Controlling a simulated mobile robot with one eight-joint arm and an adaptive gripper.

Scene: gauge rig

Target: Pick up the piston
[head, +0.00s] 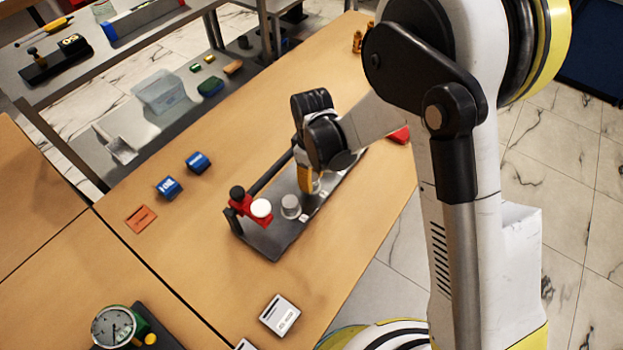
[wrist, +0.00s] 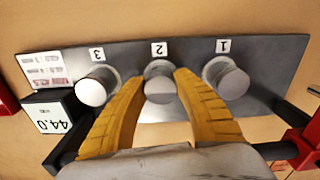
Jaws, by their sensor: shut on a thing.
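A dark metal plate (head: 270,240) on the wooden table carries three silver pistons, marked 1, 2 and 3 in the wrist view. The piston marked 2 (wrist: 159,82) is in the middle, between the yellow fingers of my gripper (wrist: 157,88). My gripper is shut on it, and it appears to be still at its place on the plate. Piston 1 (wrist: 225,78) is to the right and piston 3 (wrist: 97,86) to the left, both apart from the fingers. In the head view my gripper (head: 309,187) points down over the plate and partly hides the pistons.
A display reading 44.0 (wrist: 52,115) sits at the other end. Two blue blocks (head: 168,187), an orange card (head: 141,219) and a dial gauge (head: 114,326) stand around. The table's right edge is close.

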